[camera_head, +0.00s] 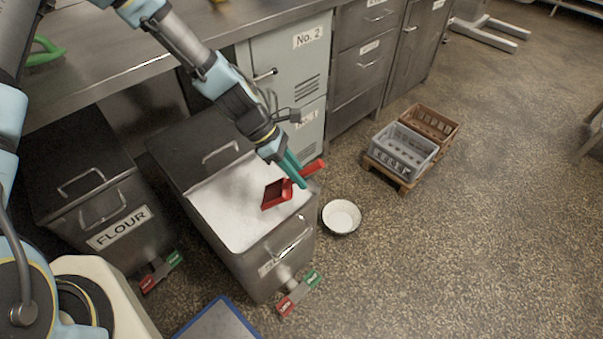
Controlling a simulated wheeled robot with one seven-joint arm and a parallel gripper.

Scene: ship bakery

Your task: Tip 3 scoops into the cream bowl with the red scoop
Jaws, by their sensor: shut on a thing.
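The red scoop (277,194) is over the right-hand open bin (256,258), above the white powder (237,203) near the bin's right side. My gripper (298,178), with teal fingers, is shut on the scoop's handle, whose red end sticks out to the right. I cannot tell whether the scoop holds powder or touches it. The cream bowl (341,217) has a dark rim and stands on the floor just right of the bin. It looks empty or white inside; I cannot tell which.
A closed bin labelled FLOUR (97,190) stands at the left. A steel counter (150,45) and cabinets (290,60) run behind. A grey crate (404,148) and brown crate (433,120) sit on a low wooden base. A blue-edged platform (218,322) is in front.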

